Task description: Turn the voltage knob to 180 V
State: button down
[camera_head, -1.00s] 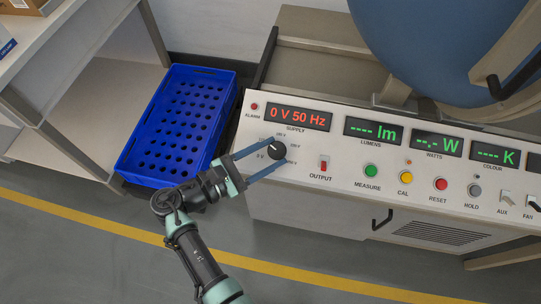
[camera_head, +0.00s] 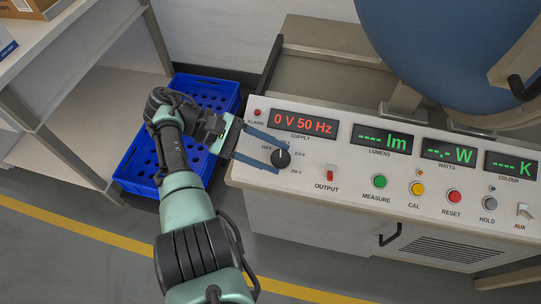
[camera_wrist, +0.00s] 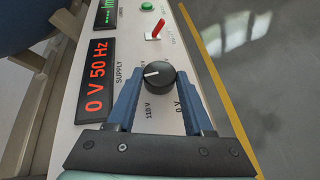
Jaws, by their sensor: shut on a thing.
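The black voltage knob (camera_head: 281,157) is on the white panel, below the red supply display (camera_head: 304,123). The display reads 0 V 50 Hz. In the head view the knob's white mark points about straight up the panel. In the wrist view the knob (camera_wrist: 160,77) has its mark pointing left, toward the display (camera_wrist: 98,78). My gripper (camera_head: 279,160) comes in from the left, shut on the knob with one blue finger on each side. In the wrist view the 110 V and 0 V labels show between the fingers; the 180 V label cannot be made out.
The red output switch (camera_head: 329,174) stands right of the knob, with the green measure button (camera_head: 379,181) beyond. A blue crate (camera_head: 130,172) lies behind my arm at the left, beside a shelf (camera_head: 95,85). Floor in front of the panel is clear.

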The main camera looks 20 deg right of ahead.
jog(key=shift+d+m+g+y, duration=0.1)
jog(key=shift+m+g+y, duration=0.3)
jog(key=shift+m+y, duration=0.2)
jog(key=shift+m+y+b, duration=0.3)
jog(key=shift+c, duration=1.5)
grip_release()
jog(key=shift+d, duration=0.1)
